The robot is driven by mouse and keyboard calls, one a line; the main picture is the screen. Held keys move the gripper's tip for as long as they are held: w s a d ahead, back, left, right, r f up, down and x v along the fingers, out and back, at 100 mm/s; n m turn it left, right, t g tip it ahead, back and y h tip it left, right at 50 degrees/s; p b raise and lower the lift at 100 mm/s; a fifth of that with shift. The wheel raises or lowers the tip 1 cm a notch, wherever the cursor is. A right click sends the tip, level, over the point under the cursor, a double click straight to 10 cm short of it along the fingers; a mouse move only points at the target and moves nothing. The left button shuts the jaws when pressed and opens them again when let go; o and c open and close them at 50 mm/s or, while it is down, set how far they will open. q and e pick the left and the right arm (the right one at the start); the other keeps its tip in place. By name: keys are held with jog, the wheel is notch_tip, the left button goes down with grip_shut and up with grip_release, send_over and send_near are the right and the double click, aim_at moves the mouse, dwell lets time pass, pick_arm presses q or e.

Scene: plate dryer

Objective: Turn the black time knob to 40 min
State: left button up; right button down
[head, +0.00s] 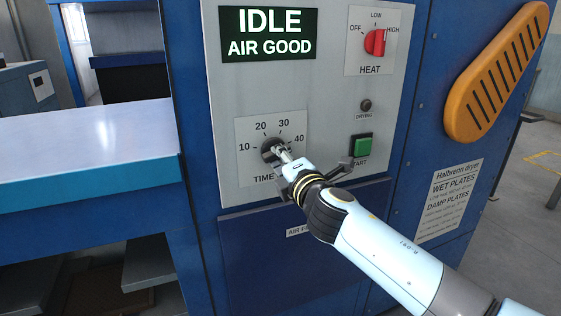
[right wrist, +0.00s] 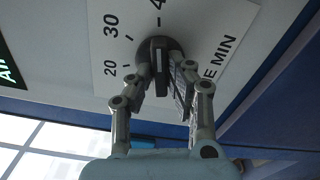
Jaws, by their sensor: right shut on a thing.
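The black time knob (head: 268,145) sits on a white dial plate marked 10, 20, 30 and 40, at the lower left of the grey control panel. My right gripper (head: 282,153) is at the knob, its fingers shut on it and partly covering it. In the right wrist view, the knob (right wrist: 158,48) has a raised bar between the two fingers of my right gripper (right wrist: 162,82). The bar looks roughly in line with the mark by the cut-off 4. The pointer's exact setting is hard to tell. My left gripper is not in view.
The display (head: 268,34) reads IDLE, AIR GOOD. A red heat knob (head: 376,42) is at the upper right. The green start button (head: 360,146) is close to my right gripper's raised side part. A blue-edged counter (head: 85,145) is at the left.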

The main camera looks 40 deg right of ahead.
dwell(0.4)
jog(key=c, duration=1.3)
grip_release()
jog(key=v, duration=1.2)
jog(key=shift+f, duration=0.1)
